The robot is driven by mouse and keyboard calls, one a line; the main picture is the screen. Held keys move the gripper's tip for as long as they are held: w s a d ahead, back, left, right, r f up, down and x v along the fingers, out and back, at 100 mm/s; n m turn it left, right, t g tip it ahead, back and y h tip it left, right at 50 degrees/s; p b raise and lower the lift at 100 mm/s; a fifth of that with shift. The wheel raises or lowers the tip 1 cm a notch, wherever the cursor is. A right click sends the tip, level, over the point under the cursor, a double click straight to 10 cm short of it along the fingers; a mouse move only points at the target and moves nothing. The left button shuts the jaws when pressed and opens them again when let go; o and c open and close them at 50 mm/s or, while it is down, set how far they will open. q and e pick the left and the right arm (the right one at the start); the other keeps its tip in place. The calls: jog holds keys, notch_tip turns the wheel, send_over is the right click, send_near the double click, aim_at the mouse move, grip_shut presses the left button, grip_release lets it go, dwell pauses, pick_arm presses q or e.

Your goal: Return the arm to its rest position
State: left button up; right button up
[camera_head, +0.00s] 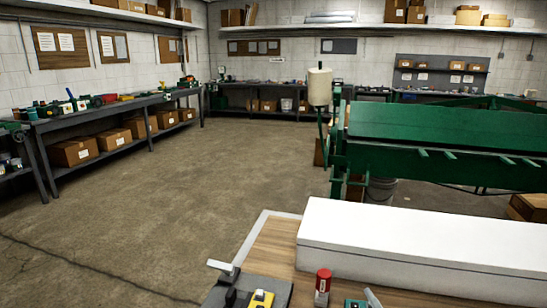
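Neither of my grippers shows in the head view, and no part of my arms can be made out. Whether they are open or shut is hidden. Close in front of me is a wooden-topped table (270,243) with a pale edge. A long white box-like piece (400,238) lies across its right side.
At the table's near edge are a dark tray or mat (243,287), a yellow tool (261,299), a red-capped item (323,283) and a grey-handled item (224,270). A large green machine (430,130) stands behind. Workbenches (120,105) line the left wall. Open floor (150,210) lies left.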

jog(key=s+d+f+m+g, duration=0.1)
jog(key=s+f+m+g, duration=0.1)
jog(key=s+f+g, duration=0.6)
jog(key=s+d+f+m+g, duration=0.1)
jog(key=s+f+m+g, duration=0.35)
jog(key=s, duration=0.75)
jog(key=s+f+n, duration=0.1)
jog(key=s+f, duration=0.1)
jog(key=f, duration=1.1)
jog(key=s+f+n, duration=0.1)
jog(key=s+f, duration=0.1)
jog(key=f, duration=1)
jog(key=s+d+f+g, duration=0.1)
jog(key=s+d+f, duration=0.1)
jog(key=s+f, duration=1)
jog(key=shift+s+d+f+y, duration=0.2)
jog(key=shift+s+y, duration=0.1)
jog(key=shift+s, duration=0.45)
